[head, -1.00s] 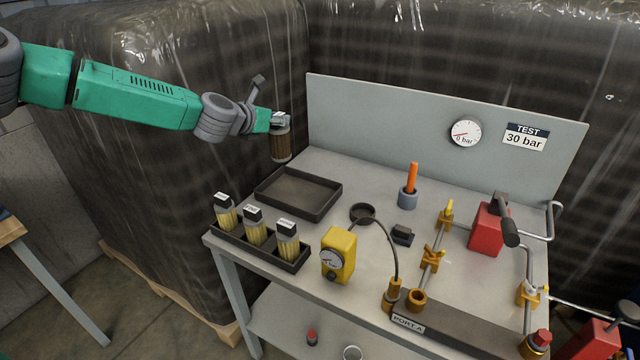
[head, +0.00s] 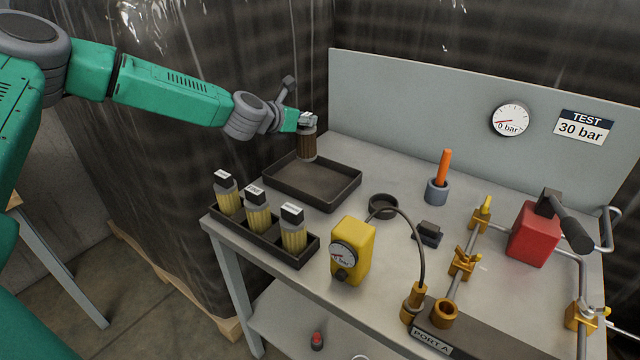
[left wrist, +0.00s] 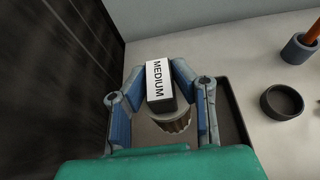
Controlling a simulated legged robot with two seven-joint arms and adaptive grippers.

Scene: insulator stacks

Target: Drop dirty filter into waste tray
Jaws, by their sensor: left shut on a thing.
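The dirty filter (head: 307,143) is a brown pleated cylinder with a grey cap, held upright by my left gripper (head: 308,121). In the left wrist view the filter's cap (left wrist: 160,84) carries a label reading MEDIUM, and the blue fingers of my left gripper (left wrist: 160,90) close on it from both sides. The dark, shallow waste tray (head: 335,198) is on the bench at the back left. The filter is over the back part of the tray; whether its bottom touches the tray floor I cannot tell. My right gripper is not in view.
A rack (head: 264,243) of yellow filters stands at the front left. A yellow gauge unit (head: 353,250), a black ring (head: 383,206) and a grey cup with an orange stick (head: 437,190) stand to the right. A grey back panel (head: 420,110) borders the bench.

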